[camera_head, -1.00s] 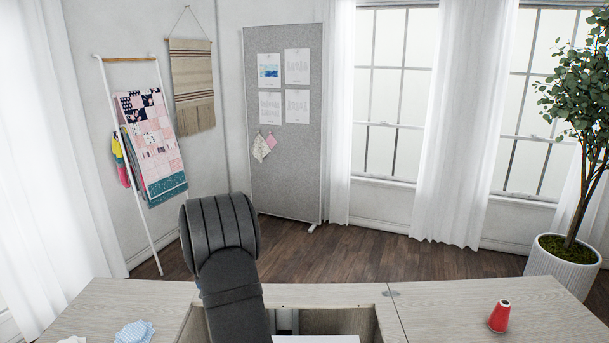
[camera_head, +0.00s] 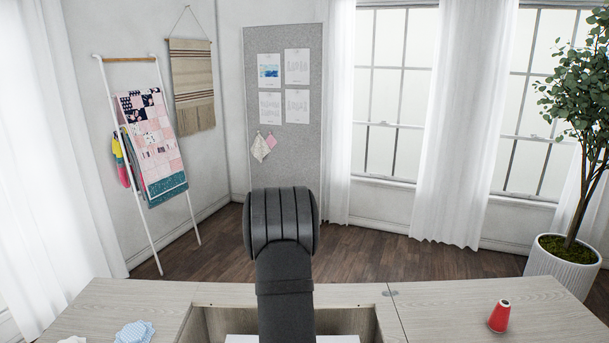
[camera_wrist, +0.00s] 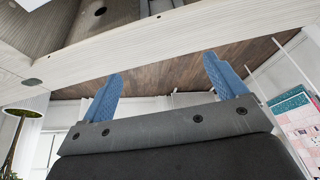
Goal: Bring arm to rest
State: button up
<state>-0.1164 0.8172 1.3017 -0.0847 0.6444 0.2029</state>
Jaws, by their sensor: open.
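My gripper shows in the wrist view (camera_wrist: 163,82), with its two blue fingers spread wide apart. It is open and nothing is between the fingers. In the head view my dark arm link rises in the middle, in front of the cabinet opening, and the gripper itself is out of that view. The sewing cabinet (camera_head: 455,309) has a pale wood top with a recessed opening in the middle. Its edge (camera_wrist: 130,57) also crosses the wrist view.
A red thread spool (camera_head: 500,316) stands on the right of the top. Blue checked fabric pieces (camera_head: 135,333) lie at the left. A white item (camera_head: 240,339) shows low in the opening. Behind are a quilt ladder (camera_head: 150,140), a grey pinboard (camera_head: 300,160) and a potted plant (camera_head: 562,268).

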jog(key=s+d+m+h, duration=0.1)
jog(key=s+d+m, duration=0.2)
jog(key=d, duration=2.1)
jog(key=shift+o, duration=1.1)
